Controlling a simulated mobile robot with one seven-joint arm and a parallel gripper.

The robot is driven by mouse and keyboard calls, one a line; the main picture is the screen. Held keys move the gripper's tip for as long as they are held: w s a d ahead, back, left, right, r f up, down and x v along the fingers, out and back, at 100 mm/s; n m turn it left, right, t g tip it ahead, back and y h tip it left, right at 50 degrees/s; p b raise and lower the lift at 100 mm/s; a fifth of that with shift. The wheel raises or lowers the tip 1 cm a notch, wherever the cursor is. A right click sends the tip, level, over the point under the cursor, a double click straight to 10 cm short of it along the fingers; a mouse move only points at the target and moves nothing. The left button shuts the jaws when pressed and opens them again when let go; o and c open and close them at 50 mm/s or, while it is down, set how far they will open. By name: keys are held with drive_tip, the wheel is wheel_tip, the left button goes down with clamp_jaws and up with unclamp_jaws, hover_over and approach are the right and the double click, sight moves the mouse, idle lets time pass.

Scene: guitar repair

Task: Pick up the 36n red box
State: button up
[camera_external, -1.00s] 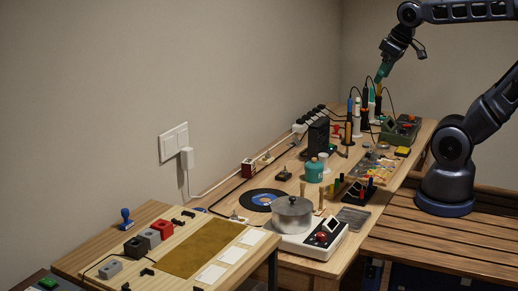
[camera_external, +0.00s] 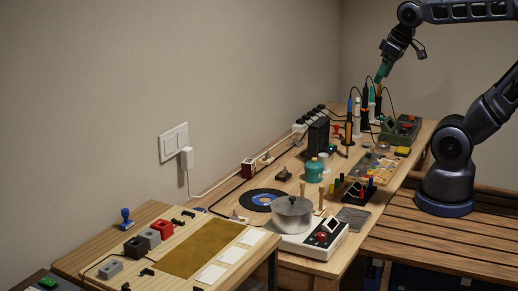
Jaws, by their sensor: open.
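A red box (camera_external: 161,229) sits on the pale wooden board at the lower left, in a row with a grey block and a black block. A smaller dark red box (camera_external: 248,169) stands near the wall on the long workbench. No label can be read on either, so I cannot tell which is the 36n box. My gripper (camera_external: 379,79) has teal fingers and points down over the far end of the workbench, above several upright tools. It is open, far from both boxes. Its fingertips are small and partly lost against the tools.
A grey pot (camera_external: 292,213) on a white hot plate (camera_external: 310,240), a vinyl record (camera_external: 262,200) and a teal jar (camera_external: 314,172) crowd the workbench (camera_external: 225,190). Upright tools (camera_external: 365,108) stand below my gripper. The slatted wooden surface (camera_external: 445,237) at right is mostly clear.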

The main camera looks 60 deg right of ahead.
drive_tip(key=shift+c, duration=0.4)
drive_tip(key=shift+c, duration=0.7)
